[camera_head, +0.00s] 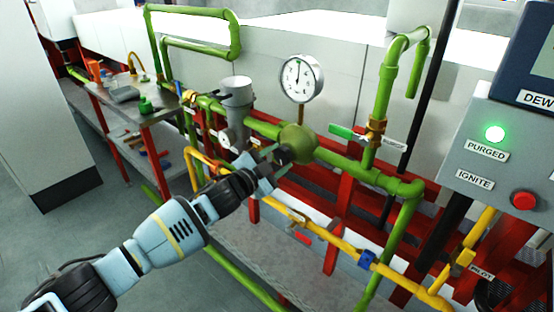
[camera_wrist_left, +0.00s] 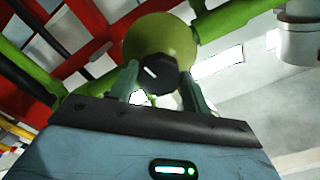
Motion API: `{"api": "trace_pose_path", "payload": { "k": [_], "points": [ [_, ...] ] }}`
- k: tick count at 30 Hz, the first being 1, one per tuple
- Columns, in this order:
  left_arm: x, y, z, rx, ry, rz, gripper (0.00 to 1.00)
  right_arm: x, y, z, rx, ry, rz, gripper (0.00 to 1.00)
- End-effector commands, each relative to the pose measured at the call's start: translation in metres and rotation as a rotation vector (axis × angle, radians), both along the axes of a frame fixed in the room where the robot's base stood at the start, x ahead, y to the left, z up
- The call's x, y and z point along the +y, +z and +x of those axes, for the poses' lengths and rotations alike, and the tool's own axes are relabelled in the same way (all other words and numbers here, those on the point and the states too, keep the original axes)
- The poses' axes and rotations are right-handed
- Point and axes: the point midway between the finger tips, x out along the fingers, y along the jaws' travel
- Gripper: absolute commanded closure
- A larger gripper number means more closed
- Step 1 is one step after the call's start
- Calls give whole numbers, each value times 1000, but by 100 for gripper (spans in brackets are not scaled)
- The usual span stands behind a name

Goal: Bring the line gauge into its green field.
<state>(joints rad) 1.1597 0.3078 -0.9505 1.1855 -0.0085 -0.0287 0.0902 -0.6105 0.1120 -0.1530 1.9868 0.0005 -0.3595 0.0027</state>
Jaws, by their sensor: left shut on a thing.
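The line gauge (camera_head: 301,78) is a round white dial standing on the green pipe in the head view. Its needle points roughly straight up; a green field on the dial is too small to make out. Below it sits a round olive-green regulator body (camera_head: 299,141), also large in the left wrist view (camera_wrist_left: 160,40). A dark knob (camera_head: 283,155) is on its near side, and it shows in the wrist view (camera_wrist_left: 158,78). My left gripper (camera_head: 270,158) is shut on this knob, with one finger on either side (camera_wrist_left: 160,85). My right gripper is not in view.
A green-handled valve (camera_head: 343,131) is right of the regulator. A yellow pipe (camera_head: 335,243) with a blue valve (camera_head: 367,259) runs below. A grey panel (camera_head: 490,150) with a lit green PURGED lamp (camera_head: 495,133) stands at right. A steel bench (camera_head: 130,113) is at left.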

Motion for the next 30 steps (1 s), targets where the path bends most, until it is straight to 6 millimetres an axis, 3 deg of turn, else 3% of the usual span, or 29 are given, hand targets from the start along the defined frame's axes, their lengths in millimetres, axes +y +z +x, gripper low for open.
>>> {"api": "trace_pose_path", "payload": {
  "k": [7,8,12,23,30],
  "points": [
    [0,-1,0,2,1,0,75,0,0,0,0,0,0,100],
    [0,-1,0,2,1,0,48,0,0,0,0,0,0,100],
    [0,-1,0,1,1,0,30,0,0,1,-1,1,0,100],
    [3,0,-3,2,1,0,30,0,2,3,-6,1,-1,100],
    [19,1,-25,1,1,0,30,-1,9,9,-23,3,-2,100]
  ]
}}
